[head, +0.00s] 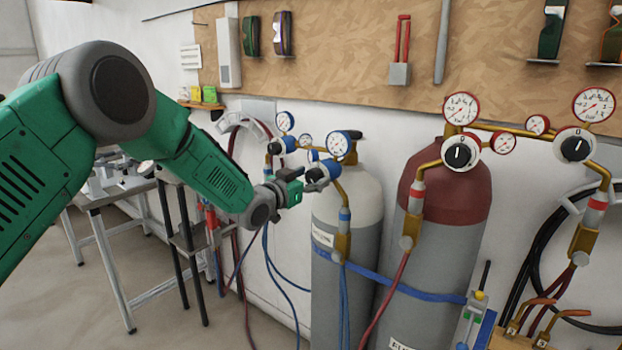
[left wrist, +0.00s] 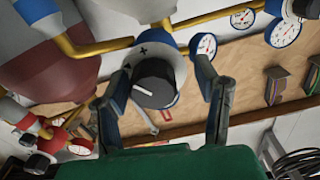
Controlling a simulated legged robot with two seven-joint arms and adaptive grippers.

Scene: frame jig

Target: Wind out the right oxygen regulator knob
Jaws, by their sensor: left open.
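The white-topped oxygen cylinder (head: 358,197) stands behind my left arm, with blue-trimmed regulators and gauges above it. The right oxygen regulator knob (head: 318,173) sits under the gauge on the right of that set. In the left wrist view this knob (left wrist: 154,84) is dark, with a pale body marked plus and minus behind it. My left gripper (head: 301,182) is at the knob. In the left wrist view the gripper (left wrist: 163,95) is open, one finger on each side of the knob; contact is not clear. My right gripper is not in view.
A red-topped cylinder (head: 459,193) stands to the right, with red-trimmed gauges and knobs (head: 461,152). Hoses hang below the regulators. A blue strap (head: 405,285) crosses the cylinders. A metal table (head: 112,195) stands at left; a wooden tool board (head: 340,50) is behind.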

